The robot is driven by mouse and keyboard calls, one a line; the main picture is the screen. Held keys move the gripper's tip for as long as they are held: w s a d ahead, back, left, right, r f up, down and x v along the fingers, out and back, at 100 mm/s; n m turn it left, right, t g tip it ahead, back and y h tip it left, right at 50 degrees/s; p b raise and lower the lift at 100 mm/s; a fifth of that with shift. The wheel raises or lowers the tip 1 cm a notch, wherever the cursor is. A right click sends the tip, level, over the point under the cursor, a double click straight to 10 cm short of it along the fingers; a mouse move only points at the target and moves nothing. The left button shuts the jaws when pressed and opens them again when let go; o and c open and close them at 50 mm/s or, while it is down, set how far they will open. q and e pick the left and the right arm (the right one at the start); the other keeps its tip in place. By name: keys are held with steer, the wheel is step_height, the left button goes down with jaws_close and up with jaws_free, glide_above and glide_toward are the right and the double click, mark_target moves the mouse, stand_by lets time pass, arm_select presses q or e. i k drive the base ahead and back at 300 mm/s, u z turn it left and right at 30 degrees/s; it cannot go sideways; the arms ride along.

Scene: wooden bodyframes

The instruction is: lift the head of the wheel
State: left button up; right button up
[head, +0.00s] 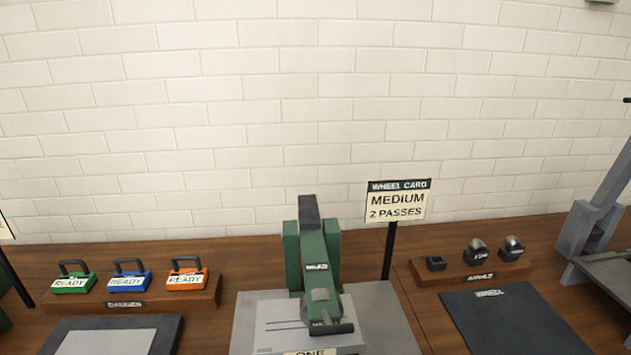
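A green machine (313,255) stands at the lower middle of the head view on a grey base (265,312). Its green arm slopes toward me, with a small blurred label and a dark top end (309,207). A grey block with a dark crossbar (332,328) is at its near end. I cannot tell whether this arm is raised or lowered. A sign reading "WHEEL CARD, MEDIUM, 2 PASSES" (398,200) stands on a dark post just right of it. Neither of my grippers shows.
A wooden rack (140,302) at left holds green, blue and orange handled blocks marked READY. A rack (478,276) at right holds three small dark pieces. A dark mat labelled WHEEL (515,318) lies before it. A grey frame (590,230) stands at the right edge.

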mark_target(321, 309)
steer(key=z, duration=1.05)
steer(key=k, duration=0.85)
steer(key=u, duration=1.05)
